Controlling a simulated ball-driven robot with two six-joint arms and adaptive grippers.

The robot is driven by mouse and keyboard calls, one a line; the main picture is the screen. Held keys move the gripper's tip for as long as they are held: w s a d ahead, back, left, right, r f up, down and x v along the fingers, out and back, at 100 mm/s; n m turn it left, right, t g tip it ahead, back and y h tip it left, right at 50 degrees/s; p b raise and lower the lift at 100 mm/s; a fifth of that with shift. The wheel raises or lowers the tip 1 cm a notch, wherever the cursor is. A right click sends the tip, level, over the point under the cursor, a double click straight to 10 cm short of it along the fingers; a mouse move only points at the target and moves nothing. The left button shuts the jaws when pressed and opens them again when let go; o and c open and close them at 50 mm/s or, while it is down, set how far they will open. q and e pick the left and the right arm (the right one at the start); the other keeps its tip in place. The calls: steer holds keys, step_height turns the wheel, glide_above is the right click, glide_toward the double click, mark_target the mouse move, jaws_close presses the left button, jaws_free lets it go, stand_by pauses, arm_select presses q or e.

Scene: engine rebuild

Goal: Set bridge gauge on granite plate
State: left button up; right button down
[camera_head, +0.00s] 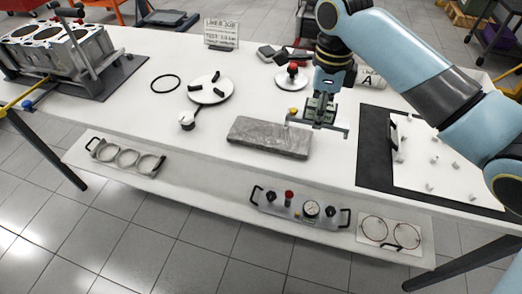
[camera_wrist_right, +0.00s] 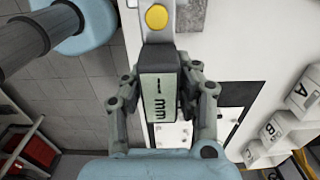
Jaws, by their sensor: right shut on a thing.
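The granite plate (camera_head: 262,140) is a grey speckled slab lying flat near the front edge of the white table. The bridge gauge (camera_head: 340,131) has a flat grey bar and a yellow button, and it hangs at the slab's right end. My right gripper (camera_head: 319,112) is shut on the gauge's body from above. In the wrist view the gauge (camera_wrist_right: 159,92) shows an "mm" display between the two fingers of the right gripper (camera_wrist_right: 160,100). The bar's left end overlaps the slab's right end in the picture; I cannot tell the gap below it. My left gripper is out of view.
A round plate with black pads (camera_head: 211,89) and a black ring (camera_head: 165,83) lie behind the slab. A black mat with a white board (camera_head: 435,160) lies to the right. An engine block (camera_head: 57,52) stands at the far left. A lower shelf (camera_head: 215,185) holds fixtures.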

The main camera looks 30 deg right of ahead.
steer(key=w+d+r, duration=0.1)
steer(key=d, duration=0.1)
steer(key=b, duration=0.1)
glide_above(271, 134)
step_height(271, 134, down, 6)
steer(key=shift+w+f, duration=0.1)
steer(key=shift+f, duration=0.05)
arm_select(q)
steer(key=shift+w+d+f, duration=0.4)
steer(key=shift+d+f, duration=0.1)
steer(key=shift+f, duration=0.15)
arm_select(e)
steer(key=shift+f, duration=2.05)
steer(key=c, duration=1)
jaws_free()
steer(key=shift+f, duration=0.15)
